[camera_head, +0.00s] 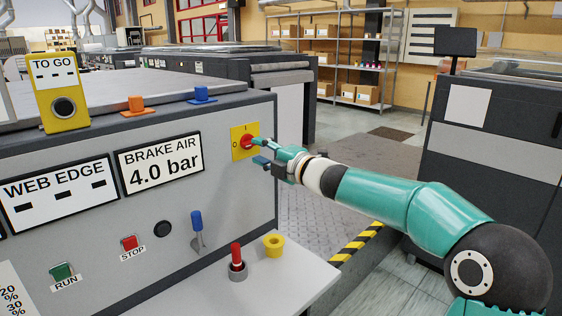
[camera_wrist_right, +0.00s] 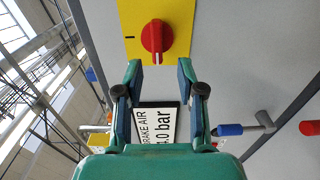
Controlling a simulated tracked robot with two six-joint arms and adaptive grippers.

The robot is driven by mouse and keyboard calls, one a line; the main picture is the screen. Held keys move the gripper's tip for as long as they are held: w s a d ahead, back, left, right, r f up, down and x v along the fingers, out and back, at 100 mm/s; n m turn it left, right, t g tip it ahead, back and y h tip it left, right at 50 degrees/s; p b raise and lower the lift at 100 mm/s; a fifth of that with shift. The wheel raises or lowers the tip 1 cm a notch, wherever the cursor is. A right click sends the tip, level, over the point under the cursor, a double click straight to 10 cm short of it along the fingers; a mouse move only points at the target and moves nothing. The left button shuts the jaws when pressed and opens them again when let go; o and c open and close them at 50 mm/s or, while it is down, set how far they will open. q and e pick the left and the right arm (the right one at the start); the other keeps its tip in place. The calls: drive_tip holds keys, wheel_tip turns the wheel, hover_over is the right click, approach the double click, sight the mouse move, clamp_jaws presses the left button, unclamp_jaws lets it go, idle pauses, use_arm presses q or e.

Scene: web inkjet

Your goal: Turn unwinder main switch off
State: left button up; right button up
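The unwinder main switch is a red rotary knob (camera_head: 247,142) on a yellow plate (camera_head: 238,154) at the panel's right end. In the head view a 0 mark shows left of the knob. In the right wrist view the red knob (camera_wrist_right: 157,38) is just beyond the fingertips, its ridge upright in the picture, with a black dash to its left on the yellow plate (camera_wrist_right: 183,12). My right gripper (camera_head: 260,151) is open, its fingers apart at the knob; it also shows in the right wrist view (camera_wrist_right: 159,76). I cannot tell whether they touch it. My left gripper is out of view.
The panel holds a BRAKE AIR display (camera_head: 160,165), a green RUN button (camera_head: 62,271), a red STOP button (camera_head: 130,242) and a blue lever (camera_head: 197,226). Below, a shelf (camera_head: 215,300) carries a red-topped peg (camera_head: 237,259) and a yellow ring (camera_head: 274,245). A dark cabinet (camera_head: 490,150) stands right.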

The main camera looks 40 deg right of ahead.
drive_tip(key=s, duration=0.8)
drive_tip(key=shift+d, duration=0.3)
drive_tip(key=shift+s, duration=0.1)
